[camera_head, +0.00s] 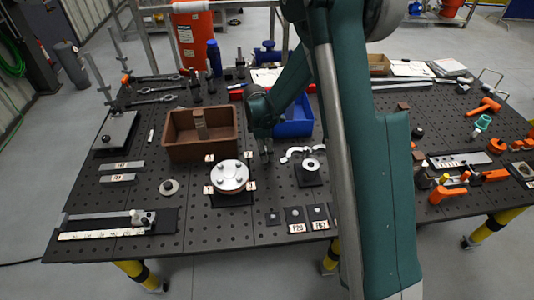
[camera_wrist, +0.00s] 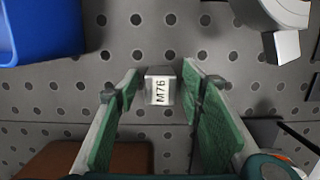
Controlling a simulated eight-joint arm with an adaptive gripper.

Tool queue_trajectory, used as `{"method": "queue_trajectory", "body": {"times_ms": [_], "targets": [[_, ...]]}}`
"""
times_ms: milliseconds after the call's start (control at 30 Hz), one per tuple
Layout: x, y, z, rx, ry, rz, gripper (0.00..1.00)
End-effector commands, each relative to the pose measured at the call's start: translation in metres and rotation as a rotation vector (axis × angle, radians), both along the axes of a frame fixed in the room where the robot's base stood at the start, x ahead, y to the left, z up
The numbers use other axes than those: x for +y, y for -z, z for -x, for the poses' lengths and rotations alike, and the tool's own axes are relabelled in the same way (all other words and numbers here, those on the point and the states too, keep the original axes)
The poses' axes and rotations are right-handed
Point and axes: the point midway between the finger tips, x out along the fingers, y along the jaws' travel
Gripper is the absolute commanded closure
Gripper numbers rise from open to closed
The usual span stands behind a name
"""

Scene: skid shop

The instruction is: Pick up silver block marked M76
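The silver block marked M76 (camera_wrist: 159,86) is a small block with a white label. In the wrist view it lies between the tips of my green-padded gripper fingers (camera_wrist: 160,80), on the dark perforated table. A gap shows on each side of the block, so the fingers are open and not touching it. In the head view my gripper (camera_head: 265,150) points down at the table between the brown bin and the blue bin. I cannot make out the block there.
The brown bin (camera_head: 168,134) is just left of my gripper, and the blue bin (camera_head: 297,128) is behind and right. A round silver fixture (camera_head: 229,175) stands in front. A clamp on a dark plate (camera_head: 308,178) is at the right. Table with several holes (camera_head: 130,210) is partly clear at left.

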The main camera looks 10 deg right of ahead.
Motion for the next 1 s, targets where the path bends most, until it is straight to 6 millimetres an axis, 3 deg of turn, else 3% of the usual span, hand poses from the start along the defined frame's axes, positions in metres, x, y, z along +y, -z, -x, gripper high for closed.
{"method": "queue_trajectory", "body": {"times_ms": [667, 933, 1000], "targets": [[-0.001, 0.0057, 0.0002, 0.0, 0.0, 0.0, 0.61], [-0.001, 0.0057, 0.0002, 0.0, 0.0, 0.0, 0.94], [-0.0009, 0.0056, 0.0002, 0.0, 0.0, 0.0, 0.94]]}}
